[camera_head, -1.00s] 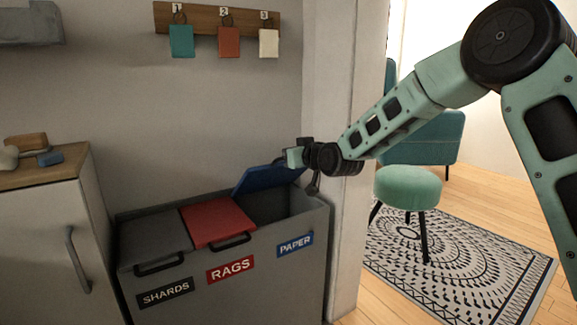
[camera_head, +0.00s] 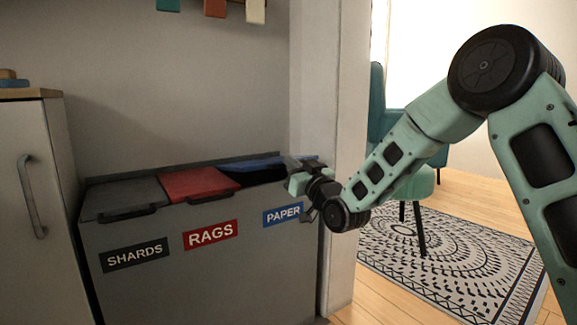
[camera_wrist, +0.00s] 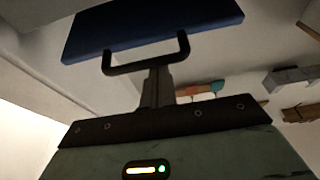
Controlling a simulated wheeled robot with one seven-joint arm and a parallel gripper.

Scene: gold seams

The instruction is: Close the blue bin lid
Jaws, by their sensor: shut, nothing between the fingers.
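The grey bin (camera_head: 200,275) has three lids in a row. The blue lid (camera_head: 258,163) is at the right, above the PAPER label (camera_head: 283,214). It is tilted partly open, with a dark gap in front of it. My gripper (camera_head: 292,164) is at the right end of the bin, by the blue lid's right side, and covers part of it. In the wrist view the blue lid (camera_wrist: 150,22) and its black handle (camera_wrist: 150,58) are ahead of my gripper (camera_wrist: 157,75). The fingers are shut and empty, close to the handle; whether they touch cannot be told.
The red RAGS lid (camera_head: 200,183) and the grey SHARDS lid (camera_head: 122,198) lie closed. A pale cabinet (camera_head: 25,190) stands at the left. A wall edge (camera_head: 340,240) is close at the right, near my arm. A patterned rug (camera_head: 455,250) and green seat lie beyond.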

